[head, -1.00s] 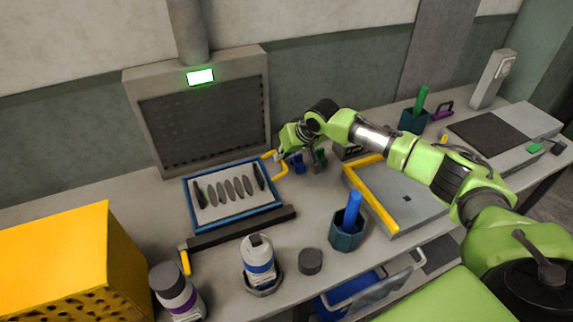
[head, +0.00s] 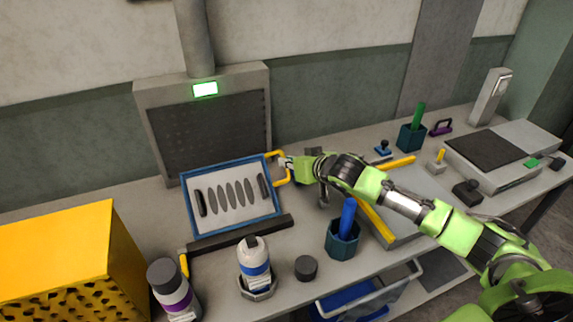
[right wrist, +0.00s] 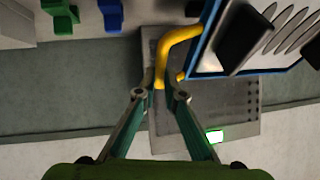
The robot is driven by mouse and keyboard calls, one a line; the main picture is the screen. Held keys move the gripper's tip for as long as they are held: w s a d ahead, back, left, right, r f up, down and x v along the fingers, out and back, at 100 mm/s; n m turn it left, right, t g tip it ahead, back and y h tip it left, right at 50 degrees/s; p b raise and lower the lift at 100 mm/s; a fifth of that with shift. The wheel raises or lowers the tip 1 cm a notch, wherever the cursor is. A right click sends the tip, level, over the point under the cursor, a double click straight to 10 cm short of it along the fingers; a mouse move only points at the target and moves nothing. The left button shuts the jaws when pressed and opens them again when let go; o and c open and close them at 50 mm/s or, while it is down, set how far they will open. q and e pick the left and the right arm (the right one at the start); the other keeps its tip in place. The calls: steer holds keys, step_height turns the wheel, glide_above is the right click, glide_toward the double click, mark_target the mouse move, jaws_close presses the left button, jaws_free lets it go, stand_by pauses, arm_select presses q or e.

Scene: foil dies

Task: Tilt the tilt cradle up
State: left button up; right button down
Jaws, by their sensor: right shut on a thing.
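The tilt cradle (head: 234,224) is a blue-framed tray with a pale bed, left of centre in the head view. It holds several dark oval shapes between two dark bars. Its far side is raised, so it leans toward the back panel. A yellow handle (head: 284,169) sticks out from its right side. My right gripper (head: 285,164) is at this handle. In the right wrist view the fingers close around the yellow handle (right wrist: 171,45), with the blue frame (right wrist: 206,35) beside it. The left gripper does not show.
A grey back panel (head: 205,130) with a lit green display stands behind the cradle. A white bottle (head: 254,260), a dark puck (head: 306,268) and a teal pot (head: 342,241) stand in front. A yellow perforated box (head: 60,255) is at the left.

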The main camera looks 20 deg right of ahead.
steer(key=shift+s+r+t+b, duration=0.7)
steer(key=shift+s+t+b, duration=0.2)
steer(key=shift+s+b, duration=0.1)
steer(key=c, duration=2.1)
jaws_free()
steer(key=shift+s, duration=0.1)
steer(key=shift+c, duration=0.2)
steer(key=shift+s, duration=0.25)
steer(key=shift+w, duration=0.1)
step_height(320, 180, up, 10)
